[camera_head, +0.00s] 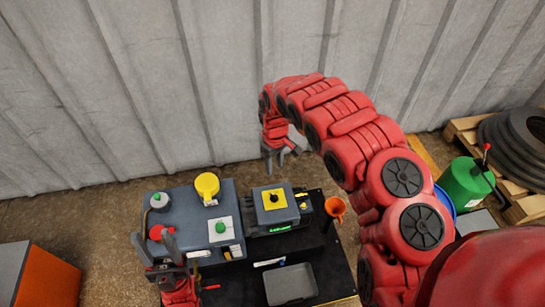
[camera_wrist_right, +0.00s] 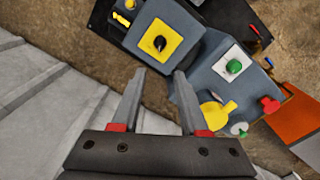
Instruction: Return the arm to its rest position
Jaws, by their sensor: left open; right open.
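My right arm (camera_head: 345,150) arches from the lower right over the equipment, with its gripper (camera_head: 279,158) hanging in front of the back wall. In the right wrist view the right gripper (camera_wrist_right: 158,85) is open, with nothing between its two grey fingers. The control box with a yellow-plated knob (camera_head: 273,198) lies just below it in the head view; it also shows in the wrist view (camera_wrist_right: 160,40). My left gripper (camera_head: 157,245) is open at the lower left, beside the larger grey-blue box (camera_head: 195,225); whether it touches the box cannot be told.
The larger box bears red, green and yellow controls. A grey tray (camera_head: 290,284) lies on the black surface, near an orange funnel (camera_head: 335,207). A green canister (camera_head: 464,184) and a pallet (camera_head: 525,207) with dark rings stand right. An orange block (camera_head: 50,280) stands left. The corrugated wall (camera_head: 150,80) closes the back.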

